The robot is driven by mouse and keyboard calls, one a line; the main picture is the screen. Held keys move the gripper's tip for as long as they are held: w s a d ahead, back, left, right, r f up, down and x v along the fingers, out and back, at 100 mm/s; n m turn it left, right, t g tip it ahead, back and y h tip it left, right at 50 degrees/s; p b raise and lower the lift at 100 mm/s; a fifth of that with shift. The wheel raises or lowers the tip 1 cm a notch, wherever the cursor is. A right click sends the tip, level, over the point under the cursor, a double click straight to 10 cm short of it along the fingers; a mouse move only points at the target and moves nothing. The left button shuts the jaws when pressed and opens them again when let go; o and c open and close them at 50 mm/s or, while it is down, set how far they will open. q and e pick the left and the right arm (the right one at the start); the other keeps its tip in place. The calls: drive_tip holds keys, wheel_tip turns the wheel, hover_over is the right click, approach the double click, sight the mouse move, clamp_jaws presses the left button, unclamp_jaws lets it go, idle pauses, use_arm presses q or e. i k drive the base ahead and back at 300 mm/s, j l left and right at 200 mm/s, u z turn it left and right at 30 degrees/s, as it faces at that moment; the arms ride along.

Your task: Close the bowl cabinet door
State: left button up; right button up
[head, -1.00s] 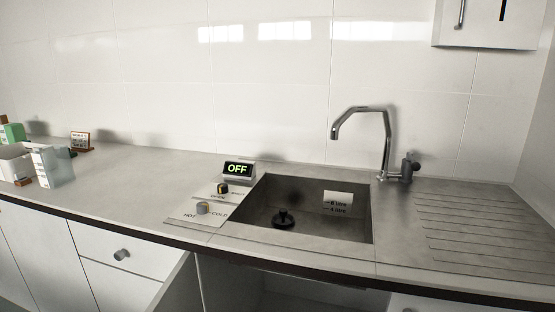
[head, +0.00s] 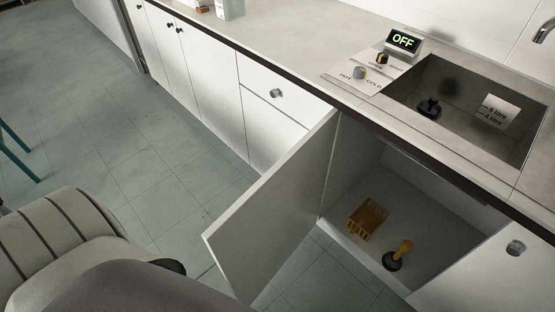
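A white cabinet door (head: 270,210) stands wide open below the sink. It is hinged at the left side of the opening and juts out over the floor toward me. The open cabinet (head: 365,180) holds a yellow slatted basket (head: 368,219) and a plunger with a yellow handle (head: 404,249). I see no bowl in it, so I cannot tell from the contents whether this is the bowl cabinet. Neither of my grippers is in view, and nothing visible touches the door.
The counter (head: 290,40) and sink (head: 460,100) lie above the cabinet. Shut white fronts (head: 200,80) with dark knobs run to the left. Tiled floor (head: 130,150) is clear left of the door. A teal furniture leg (head: 18,165) stands far left. Grey shapes fill the lower left.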

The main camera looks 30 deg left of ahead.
sight(252, 240)
drive_tip(key=j+z, duration=0.15)
drive_tip(key=j, duration=0.3)
drive_tip(key=j+z, duration=0.2)
drive_tip(key=j, duration=0.25)
drive_tip(key=k+j+z, duration=0.15)
drive_tip(key=j, duration=0.3)
drive_tip(key=k+j+z, duration=0.15)
drive_tip(key=j, duration=0.25)
drive_tip(key=j+z, duration=0.2)
drive_tip(key=j, duration=0.25)
drive_tip(key=k, duration=0.05)
